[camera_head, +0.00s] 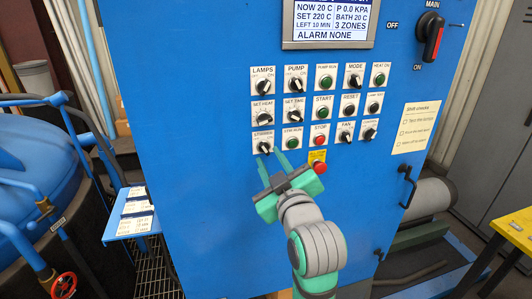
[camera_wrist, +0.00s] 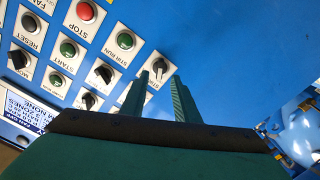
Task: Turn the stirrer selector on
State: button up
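The stirrer selector (camera_head: 264,147) is a black knob on a white plate, at the lower left of the button grid on the blue cabinet. In the wrist view the selector (camera_wrist: 160,66) shows just beyond the fingertips, roughly between them. My gripper (camera_head: 268,155) has green fingers spread apart, with the tips close below the selector. In the wrist view the gripper (camera_wrist: 160,78) is also open, with nothing held. I cannot tell whether a fingertip touches the knob. The knob's exact pointer setting is too small to read.
The green stir run button (camera_head: 292,144) and red stop button (camera_head: 320,140) are to the right of the selector. A red emergency button (camera_head: 320,167) sits lower right, near my wrist. A blue shelf with cards (camera_head: 135,225) is at left. The panel below the selector is bare.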

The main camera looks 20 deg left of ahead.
aim_at(265, 150)
jog(key=shift+x, duration=2.2)
grip_shut()
